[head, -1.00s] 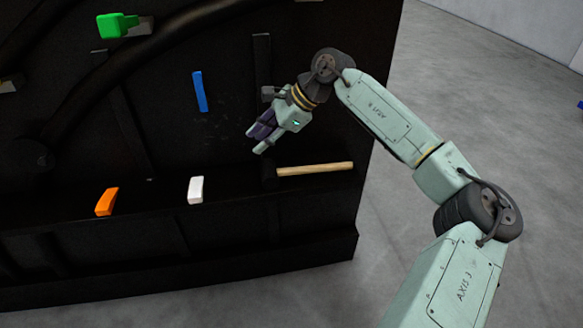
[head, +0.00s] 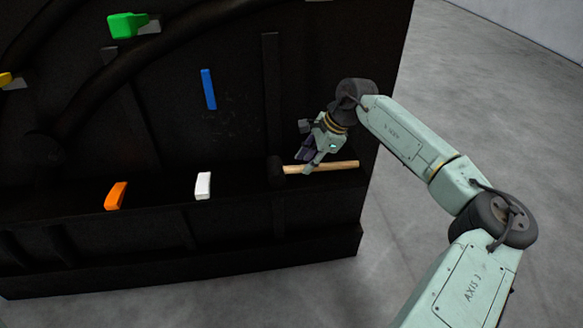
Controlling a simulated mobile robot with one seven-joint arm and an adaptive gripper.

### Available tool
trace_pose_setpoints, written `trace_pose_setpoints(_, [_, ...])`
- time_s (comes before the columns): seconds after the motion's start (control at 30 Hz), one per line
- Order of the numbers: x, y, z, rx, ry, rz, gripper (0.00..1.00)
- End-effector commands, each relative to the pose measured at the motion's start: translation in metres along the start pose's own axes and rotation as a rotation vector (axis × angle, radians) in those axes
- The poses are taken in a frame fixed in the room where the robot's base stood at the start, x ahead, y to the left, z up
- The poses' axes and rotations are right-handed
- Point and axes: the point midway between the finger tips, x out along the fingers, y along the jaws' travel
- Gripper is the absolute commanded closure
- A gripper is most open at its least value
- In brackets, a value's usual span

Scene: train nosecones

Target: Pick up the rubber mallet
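The rubber mallet lies on the ledge of the black structure, its light wooden handle (head: 340,165) pointing right and its black head (head: 276,171) at the left end. The dark head is hard to make out against the black behind it. My gripper (head: 304,162) points down and left at the handle, just right of the head. Its two fingertips look apart, and the nearer one overlaps the handle in the picture. I cannot tell whether it touches the handle.
A white block (head: 203,186) and an orange block (head: 116,195) stand on the ledge (head: 240,197) to the left. A blue bar (head: 208,89), a green block (head: 122,26) and a yellow piece (head: 4,79) are on the panel above. Grey floor (head: 480,100) is open at right.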

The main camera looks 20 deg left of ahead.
Motion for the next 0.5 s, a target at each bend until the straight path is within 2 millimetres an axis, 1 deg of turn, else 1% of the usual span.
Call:
trace_pose_setpoints(0.1, [0.018, 0.0, 0.002, 0.0, -0.002, 0.002, 0.7])
trace_pose_setpoints(0.2, [0.026, 0.0, 0.001, 0.0, -0.001, 0.001, 0.7])
trace_pose_setpoints(0.4, [0.027, 0.0, 0.001, 0.0, 0.0, 0.0, 0.71])
trace_pose_setpoints(0.5, [0.027, 0.0, 0.001, 0.0, -0.001, 0.0, 0.78])
